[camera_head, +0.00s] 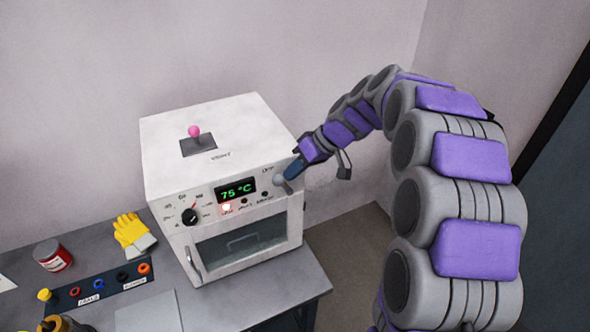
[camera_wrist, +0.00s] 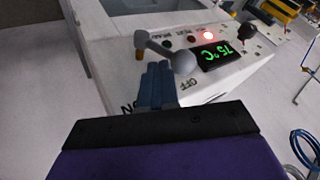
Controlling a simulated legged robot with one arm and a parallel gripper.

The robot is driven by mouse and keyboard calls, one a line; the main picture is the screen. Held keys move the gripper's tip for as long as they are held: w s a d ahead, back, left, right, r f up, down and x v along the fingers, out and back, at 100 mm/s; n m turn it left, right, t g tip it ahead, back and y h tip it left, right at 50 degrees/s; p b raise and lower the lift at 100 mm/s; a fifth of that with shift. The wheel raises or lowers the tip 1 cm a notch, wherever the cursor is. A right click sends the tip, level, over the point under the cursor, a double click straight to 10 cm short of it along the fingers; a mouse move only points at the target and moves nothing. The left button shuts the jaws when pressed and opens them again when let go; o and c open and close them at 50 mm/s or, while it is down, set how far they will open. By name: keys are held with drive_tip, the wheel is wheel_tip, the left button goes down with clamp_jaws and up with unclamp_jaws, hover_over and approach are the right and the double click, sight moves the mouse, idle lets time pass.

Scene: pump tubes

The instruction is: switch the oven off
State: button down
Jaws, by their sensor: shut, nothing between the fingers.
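The white oven (camera_head: 172,180) stands on a grey table. Its display (camera_head: 235,190) reads 75 °C in green, and a red lamp (camera_head: 227,208) below it is lit. A grey lever with a ball end (camera_head: 280,181) is at the panel's right; in the wrist view the lever (camera_wrist: 184,62) lies across just beyond my fingertips. The OFF label (camera_wrist: 187,83) shows beside my fingers; another label is partly hidden by my gripper. My gripper (camera_head: 290,174) is shut and empty, with its blue fingertips (camera_wrist: 158,70) at the lever; whether they touch it I cannot tell.
A black dial (camera_head: 190,215) is on the panel's left. A pink-knobbed vent lever (camera_head: 194,132) is on top. The oven door handle (camera_head: 193,266) is at the front left. Yellow gloves (camera_head: 132,232), a red can (camera_head: 53,255) and a socket strip (camera_head: 95,286) lie left on the table.

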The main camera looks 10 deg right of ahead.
drive_tip(key=shift+s+a+r+n+t+h, duration=0.15)
drive_tip(key=shift+s+a+t+h, duration=0.1)
drive_tip(key=shift+a+h, duration=0.45)
drive_tip(key=shift+s+a+f+n+t+h, duration=0.2)
drive_tip(key=shift+a+h, duration=0.25)
drive_tip(key=shift+h, duration=0.45)
drive_tip(key=shift+w+d, duration=0.15)
drive_tip(key=shift+d, duration=0.05)
